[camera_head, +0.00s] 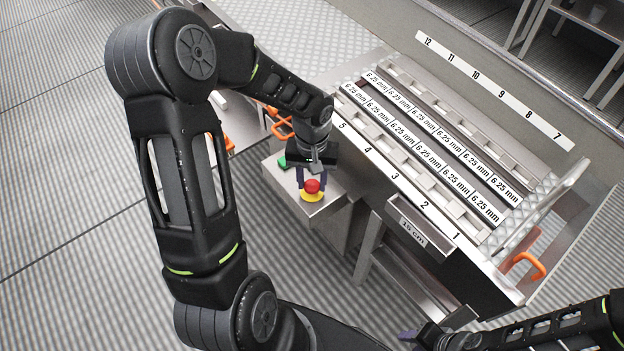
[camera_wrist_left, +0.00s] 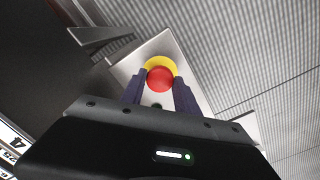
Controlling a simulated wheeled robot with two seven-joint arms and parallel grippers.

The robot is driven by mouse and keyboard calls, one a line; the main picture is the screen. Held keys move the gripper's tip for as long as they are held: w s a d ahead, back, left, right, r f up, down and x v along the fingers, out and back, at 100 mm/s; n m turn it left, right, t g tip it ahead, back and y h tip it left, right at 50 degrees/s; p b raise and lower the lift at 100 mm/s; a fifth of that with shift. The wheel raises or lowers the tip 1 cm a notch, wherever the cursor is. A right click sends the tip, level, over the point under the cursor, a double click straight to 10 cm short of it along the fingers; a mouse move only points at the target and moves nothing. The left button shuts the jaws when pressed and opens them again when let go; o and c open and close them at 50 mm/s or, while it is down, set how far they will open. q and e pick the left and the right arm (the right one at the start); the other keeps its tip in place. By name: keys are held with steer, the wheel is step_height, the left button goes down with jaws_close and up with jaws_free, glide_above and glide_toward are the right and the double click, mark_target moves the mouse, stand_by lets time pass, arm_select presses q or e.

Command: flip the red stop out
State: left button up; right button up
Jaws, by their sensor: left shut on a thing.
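The red stop (camera_head: 312,186) is a round red button on a yellow base (camera_head: 311,196), on top of a grey metal box. My left gripper (camera_head: 308,180) reaches down to it from above. In the left wrist view, the red stop (camera_wrist_left: 160,78) sits between the tips of my two dark purple fingers (camera_wrist_left: 160,88), which are shut on it; the yellow base (camera_wrist_left: 159,63) shows behind it. My right gripper (camera_head: 410,336) is at the bottom edge of the head view, away from the box; its jaw opening is unclear.
A green button (camera_head: 282,161) is on the same box (camera_head: 330,203), partly behind my left gripper. To the right stands a metal machine with numbered slots and 6.25 mm labels (camera_head: 430,130). It has a 15 cm drawer (camera_head: 412,232) and an orange handle (camera_head: 528,262). Open ribbed floor lies in front.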

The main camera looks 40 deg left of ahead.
arm_select(q)
jaws_close()
step_height(320, 180, up, 2)
steer(key=shift+p, duration=0.5)
steer(key=shift+f, duration=0.1)
steer(key=o, duration=1.1)
jaws_free()
steer(key=shift+c, duration=0.2)
